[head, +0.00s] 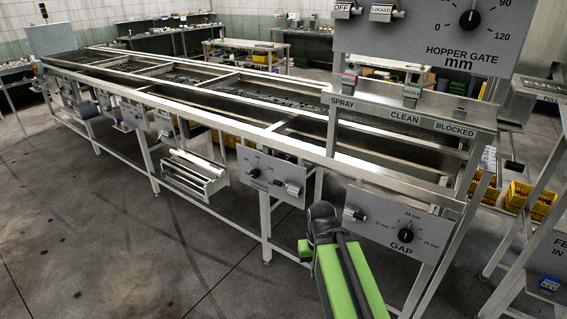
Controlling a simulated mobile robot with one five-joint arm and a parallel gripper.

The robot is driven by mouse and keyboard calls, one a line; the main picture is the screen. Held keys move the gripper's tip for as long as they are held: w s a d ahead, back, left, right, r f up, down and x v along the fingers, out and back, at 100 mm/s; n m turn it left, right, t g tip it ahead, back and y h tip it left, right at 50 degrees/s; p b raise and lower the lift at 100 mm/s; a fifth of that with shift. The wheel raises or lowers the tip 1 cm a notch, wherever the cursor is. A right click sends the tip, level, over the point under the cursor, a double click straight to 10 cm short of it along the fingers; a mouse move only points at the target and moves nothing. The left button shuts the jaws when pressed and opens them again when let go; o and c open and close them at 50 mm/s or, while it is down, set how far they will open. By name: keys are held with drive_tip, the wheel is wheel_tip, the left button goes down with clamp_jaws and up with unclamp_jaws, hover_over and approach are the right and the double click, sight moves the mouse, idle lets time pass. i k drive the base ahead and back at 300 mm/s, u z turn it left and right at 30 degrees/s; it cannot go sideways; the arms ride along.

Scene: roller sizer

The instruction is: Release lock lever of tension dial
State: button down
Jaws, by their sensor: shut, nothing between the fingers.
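A grey panel (271,163) on the near side of the long machine carries a black dial knob (254,174) and a grey block with a lever (292,188) to its right. The panel's label is too small to read, so I cannot tell for sure that it is the tension dial. The lever's exact position is also too small to tell. My green arm (343,277) rises from the bottom to a dark joint, right of and in front of this panel. My gripper is hidden behind the arm or out of view.
The GAP panel (390,244) with its dial (405,234) is right of my arm. The HOPPER GATE panel (425,45) hangs at upper right, above a SPRAY, CLEAN, BLOCKED strip (462,126). A roller-like unit (194,174) sticks out further left. The floor at left is clear.

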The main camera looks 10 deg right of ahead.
sight(275, 182)
drive_tip(key=u, duration=0.2)
drive_tip(key=i, duration=1.2)
drive_tip(key=u, duration=0.65)
drive_tip(key=i, duration=0.55)
drive_tip(key=u, duration=0.35)
